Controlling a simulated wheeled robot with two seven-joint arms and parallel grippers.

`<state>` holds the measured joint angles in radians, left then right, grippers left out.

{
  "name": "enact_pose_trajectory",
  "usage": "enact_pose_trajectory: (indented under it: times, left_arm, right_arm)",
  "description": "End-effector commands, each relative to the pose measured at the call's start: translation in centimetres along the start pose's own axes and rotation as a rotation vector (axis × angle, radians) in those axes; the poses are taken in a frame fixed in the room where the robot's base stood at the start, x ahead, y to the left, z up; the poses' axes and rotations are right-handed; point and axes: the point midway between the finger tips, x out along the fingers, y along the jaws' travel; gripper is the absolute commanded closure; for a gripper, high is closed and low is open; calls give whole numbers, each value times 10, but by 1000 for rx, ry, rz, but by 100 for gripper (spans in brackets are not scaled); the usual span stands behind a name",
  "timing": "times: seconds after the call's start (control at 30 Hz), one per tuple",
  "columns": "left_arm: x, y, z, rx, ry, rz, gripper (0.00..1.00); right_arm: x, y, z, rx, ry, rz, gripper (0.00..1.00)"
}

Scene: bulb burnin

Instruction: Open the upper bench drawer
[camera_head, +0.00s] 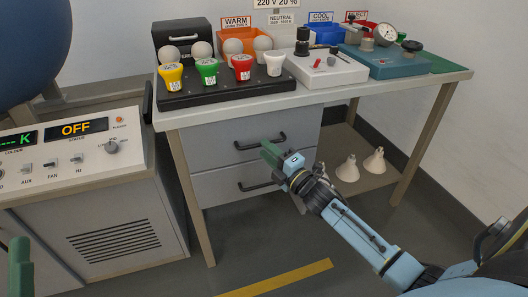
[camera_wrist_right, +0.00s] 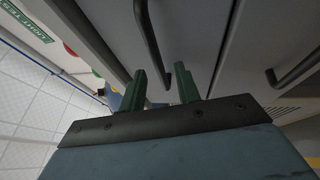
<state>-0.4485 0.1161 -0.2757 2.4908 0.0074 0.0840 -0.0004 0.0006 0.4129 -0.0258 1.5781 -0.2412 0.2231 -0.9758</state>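The upper bench drawer (camera_head: 213,144) is a grey front under the white bench top and looks shut. Its dark bar handle (camera_head: 250,147) also shows in the right wrist view (camera_wrist_right: 149,38). My right gripper (camera_head: 269,152) has green fingers and is at the right part of this handle. In the right wrist view the fingers (camera_wrist_right: 160,72) are apart, with one end of the handle showing between them; I cannot tell whether they touch it. My left gripper (camera_head: 18,262) shows only as a green piece at the lower left edge, so its opening is hidden.
The lower drawer (camera_head: 220,186) has a similar handle and looks shut. The bench top (camera_head: 330,94) carries bulbs, coloured cups, bins and instruments. A grey cabinet with a control panel (camera_head: 75,150) stands left.

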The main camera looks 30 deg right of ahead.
Motion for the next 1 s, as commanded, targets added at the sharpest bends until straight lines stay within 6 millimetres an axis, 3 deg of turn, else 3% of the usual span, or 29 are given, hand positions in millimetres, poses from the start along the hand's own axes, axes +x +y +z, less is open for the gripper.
enact_pose_trajectory:
  times: [0.2,0.5,0.77,1.0]
  left_arm:
    - [-2,0,-6,1,78,1,64]
    - [-2,0,-8,1,88,2,64]
    - [-2,0,-8,1,88,1,64]
    - [-2,0,-8,1,88,1,64]
  right_arm:
    - [17,-1,0,0,0,0,67]
    - [19,0,0,0,-1,-1,67]
    - [19,0,0,0,-1,0,100]
    - [19,0,0,0,-1,0,100]
